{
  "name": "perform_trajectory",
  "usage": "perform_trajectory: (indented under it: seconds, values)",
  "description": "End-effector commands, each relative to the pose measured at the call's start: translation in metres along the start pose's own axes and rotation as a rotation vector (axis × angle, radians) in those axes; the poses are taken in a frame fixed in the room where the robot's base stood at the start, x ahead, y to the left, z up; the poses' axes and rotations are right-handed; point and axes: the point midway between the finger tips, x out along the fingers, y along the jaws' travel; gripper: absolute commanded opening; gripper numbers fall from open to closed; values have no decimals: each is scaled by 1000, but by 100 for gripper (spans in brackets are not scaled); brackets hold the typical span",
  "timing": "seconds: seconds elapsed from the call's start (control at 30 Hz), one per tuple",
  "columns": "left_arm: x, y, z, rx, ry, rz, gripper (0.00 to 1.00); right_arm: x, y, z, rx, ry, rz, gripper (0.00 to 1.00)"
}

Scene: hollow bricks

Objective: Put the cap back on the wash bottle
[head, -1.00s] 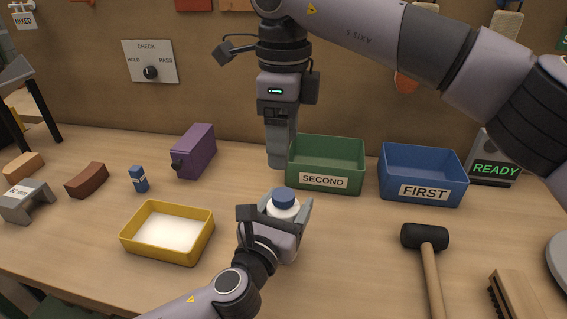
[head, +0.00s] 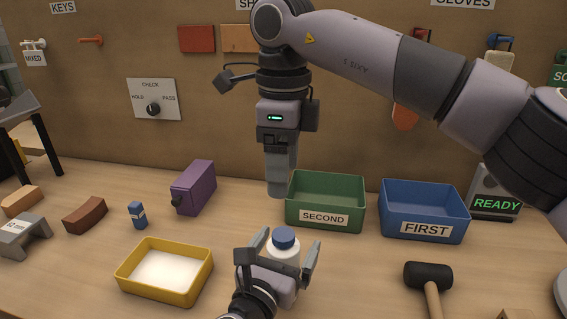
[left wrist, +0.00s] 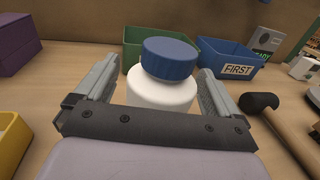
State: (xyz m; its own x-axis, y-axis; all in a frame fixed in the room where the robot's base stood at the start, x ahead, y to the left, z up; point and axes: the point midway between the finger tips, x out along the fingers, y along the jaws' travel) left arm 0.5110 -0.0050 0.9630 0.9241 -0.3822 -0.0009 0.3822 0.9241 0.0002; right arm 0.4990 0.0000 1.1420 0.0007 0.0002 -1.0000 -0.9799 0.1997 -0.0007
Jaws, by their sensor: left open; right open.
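The white wash bottle (head: 283,252) stands upright on the table in the head view, with its blue cap (head: 284,237) sitting on top. My left gripper (head: 290,248) is open, with one finger on each side of the bottle; gaps show between fingers and bottle in the left wrist view (left wrist: 160,80). The bottle's base is hidden behind the left gripper. My right gripper (head: 279,188) points down, open and empty, above and behind the bottle, beside the green bin.
A green SECOND bin (head: 345,217) and a blue FIRST bin (head: 403,230) stand behind. A yellow tray (head: 190,293) is at the left, a black-headed mallet (head: 428,275) at the right.

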Motion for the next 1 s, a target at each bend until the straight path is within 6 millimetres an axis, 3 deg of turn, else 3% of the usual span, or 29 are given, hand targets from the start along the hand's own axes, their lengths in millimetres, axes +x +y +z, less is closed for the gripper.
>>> perform_trajectory:
  seconds: [0.5, 1.0]
  values:
    - [-62, 0, -1, 1, 2, -1, 96, 2, 0, 0, 0, 0, 0, 70]
    - [-68, 0, 0, 1, 1, 0, 96, 2, 0, 0, 0, 0, 0, 70]
